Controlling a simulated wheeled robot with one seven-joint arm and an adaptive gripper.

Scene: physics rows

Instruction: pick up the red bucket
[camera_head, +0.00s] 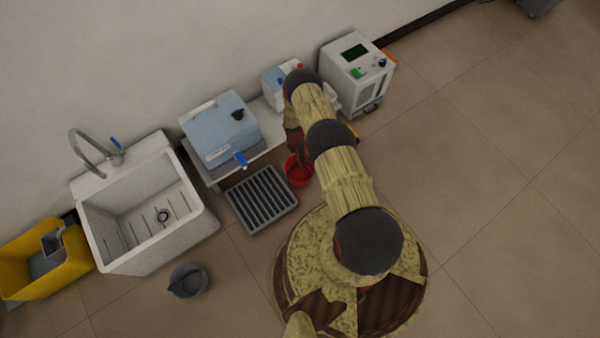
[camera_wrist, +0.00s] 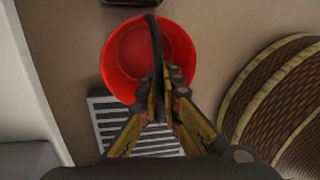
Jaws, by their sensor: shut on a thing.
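The red bucket (camera_head: 299,176) shows in the head view beside the dark slatted grate, partly hidden by my arm. In the wrist view the red bucket (camera_wrist: 121,62) is seen from above, its round inside empty. A dark curved handle crosses over its opening. My gripper (camera_wrist: 161,95) is shut on this handle at the bucket's near side. In the head view my gripper (camera_head: 299,155) is over the bucket, and its fingers are too small to make out. I cannot tell whether the bucket touches the floor.
A slatted grate (camera_head: 262,200) lies next to the bucket. A white sink (camera_head: 205,222), a yellow bin (camera_head: 20,278) and a grey pot (camera_head: 188,281) are to the left. A blue container (camera_head: 220,128) and a white machine (camera_head: 357,70) stand along the wall. Floor at the right is clear.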

